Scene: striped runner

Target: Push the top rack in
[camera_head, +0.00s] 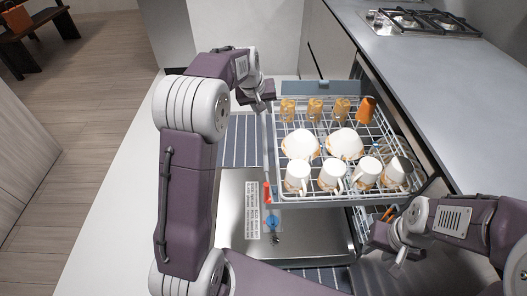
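The top rack (268,150) is a pale wire basket, pulled out to the left from under the counter. It holds white cups, two white bowls, several amber glasses and an orange cup. My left gripper (264,98) is by the rack's far left corner, close to its outer left edge; whether it touches is unclear, and its fingers are too small to read. My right gripper (388,244) is low, below the near right part of the rack, apart from its cups. Its finger opening is not clear.
The dishwasher's open metal door (228,200) lies below the rack, with a lower rack partly visible. A grey countertop (440,90) with a gas hob (425,24) runs along the right. Wooden floor (85,90) is clear at left; a dark bench (38,28) stands far left.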

